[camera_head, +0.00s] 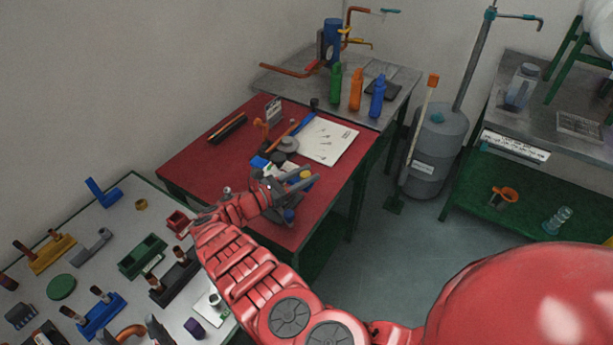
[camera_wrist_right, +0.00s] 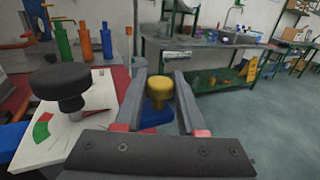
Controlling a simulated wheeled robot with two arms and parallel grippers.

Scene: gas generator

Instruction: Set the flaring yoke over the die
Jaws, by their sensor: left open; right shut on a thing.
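My right gripper (camera_head: 298,182) is over the near right part of the red table. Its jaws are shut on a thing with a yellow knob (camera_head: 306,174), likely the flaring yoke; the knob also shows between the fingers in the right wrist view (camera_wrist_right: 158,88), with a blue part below. Most of that thing is hidden by the gripper. A black knob on a stem (camera_wrist_right: 60,84) stands left of the gripper in the wrist view. A blue part (camera_head: 258,162) lies on the table beside the gripper; I cannot tell whether it is the die. My left gripper does not show.
The red table (camera_head: 200,160) also holds a white sheet (camera_head: 328,140) and hand tools. A grey table behind carries green, orange (camera_head: 356,90) and blue bottles. A white table (camera_head: 110,225) at left holds several fixtures.

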